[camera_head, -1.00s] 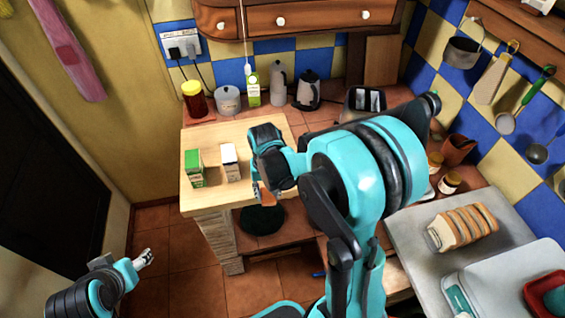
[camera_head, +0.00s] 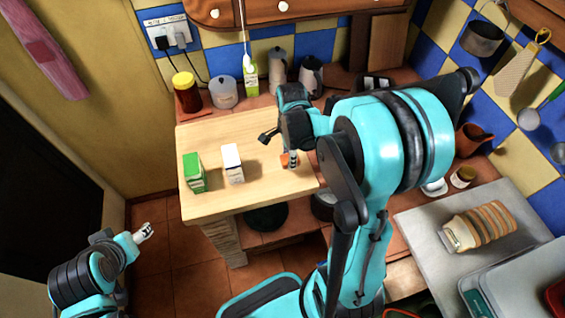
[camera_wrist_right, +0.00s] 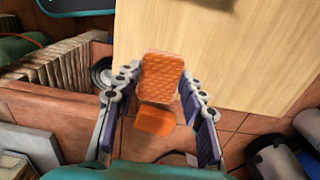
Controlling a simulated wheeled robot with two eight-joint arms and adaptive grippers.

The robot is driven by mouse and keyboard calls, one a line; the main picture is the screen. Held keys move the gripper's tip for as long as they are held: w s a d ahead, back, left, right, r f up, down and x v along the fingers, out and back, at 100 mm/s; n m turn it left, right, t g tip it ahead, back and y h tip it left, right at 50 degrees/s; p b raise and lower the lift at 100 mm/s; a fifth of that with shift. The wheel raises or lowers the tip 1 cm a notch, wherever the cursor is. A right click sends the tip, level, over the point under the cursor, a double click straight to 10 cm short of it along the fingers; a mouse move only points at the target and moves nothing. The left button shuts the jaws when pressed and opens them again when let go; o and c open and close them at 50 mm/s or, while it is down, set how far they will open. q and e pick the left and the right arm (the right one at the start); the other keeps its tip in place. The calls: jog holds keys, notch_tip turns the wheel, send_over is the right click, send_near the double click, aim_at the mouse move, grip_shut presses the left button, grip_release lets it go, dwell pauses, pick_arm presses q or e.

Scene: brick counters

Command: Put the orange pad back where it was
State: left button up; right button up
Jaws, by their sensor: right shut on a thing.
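The orange pad (camera_wrist_right: 161,78) sits between the fingers of my right gripper (camera_wrist_right: 160,92) in the right wrist view. The gripper is shut on it. In the head view only a small piece of the pad (camera_head: 285,160) shows, at my right gripper (camera_head: 292,158), over the right part of the light wooden worktop (camera_head: 228,206). I cannot tell whether the pad touches the wood. My left gripper (camera_head: 145,233) is low at the left, away from the worktop, and looks empty; its finger opening is too small to judge.
A green-and-white carton (camera_head: 194,172) and a white carton (camera_head: 232,164) stand on the worktop, left of the right gripper. A red jar (camera_head: 187,92), a grey pot (camera_head: 223,92) and bottles stand behind. Bread (camera_head: 480,226) lies on a grey board at right. The worktop's front is clear.

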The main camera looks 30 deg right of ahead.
aim_at(283, 154)
jog(key=w+f, duration=0.1)
jog(key=w, duration=0.1)
jog(key=shift+w+a+f, duration=0.3)
jog(key=shift+w+f, duration=0.1)
notch_tip(283, 154, down, 4)
jog(key=shift+f+b, duration=0.1)
jog(key=shift+b, duration=0.9)
jog(key=o, duration=1.2)
